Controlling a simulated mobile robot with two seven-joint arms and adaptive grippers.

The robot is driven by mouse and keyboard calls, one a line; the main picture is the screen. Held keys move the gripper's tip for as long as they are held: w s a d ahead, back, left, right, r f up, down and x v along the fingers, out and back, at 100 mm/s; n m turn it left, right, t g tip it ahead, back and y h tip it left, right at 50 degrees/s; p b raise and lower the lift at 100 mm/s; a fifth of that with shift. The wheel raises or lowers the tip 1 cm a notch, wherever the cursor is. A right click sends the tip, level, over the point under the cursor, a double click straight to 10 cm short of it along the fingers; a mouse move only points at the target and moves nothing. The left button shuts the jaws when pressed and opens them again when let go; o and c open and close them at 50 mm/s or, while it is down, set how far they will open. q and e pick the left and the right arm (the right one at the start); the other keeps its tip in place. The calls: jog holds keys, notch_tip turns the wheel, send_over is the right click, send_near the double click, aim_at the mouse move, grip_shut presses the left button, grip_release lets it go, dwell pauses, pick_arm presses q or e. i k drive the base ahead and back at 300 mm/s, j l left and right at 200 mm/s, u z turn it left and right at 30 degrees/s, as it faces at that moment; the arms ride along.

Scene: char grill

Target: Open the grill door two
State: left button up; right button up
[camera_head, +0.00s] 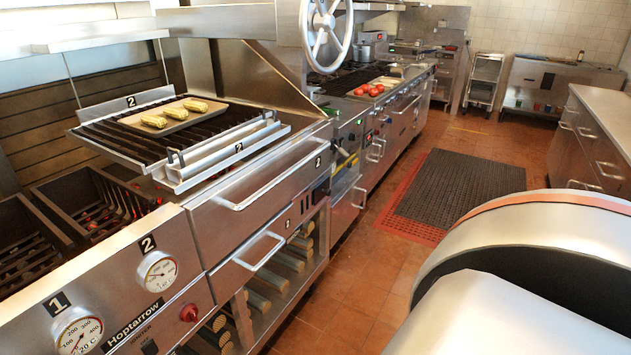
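The char grill has a steel front panel marked 2 (291,184), in the middle left of the head view. A long horizontal bar handle (272,180) runs across it, and the panel looks shut. Below it is another front with a shorter handle (262,251), also apparently shut. Above the panel is a raised grill grate (105,136), with number 2 plates at its back and front. A tray (133,122) with three corn cobs (175,112) rests on the grate. Neither of my grippers is in view.
Gauges marked 1 (78,332) and 2 (157,271) and a red knob (188,313) are on the near front. Logs (275,278) fill the lower shelf. A handwheel (325,28) hangs above. The tiled floor (335,290) before the grill is clear; a dark mat (455,187) lies beyond.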

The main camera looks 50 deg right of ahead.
aim_at(221, 218)
jog(key=z, duration=1.3)
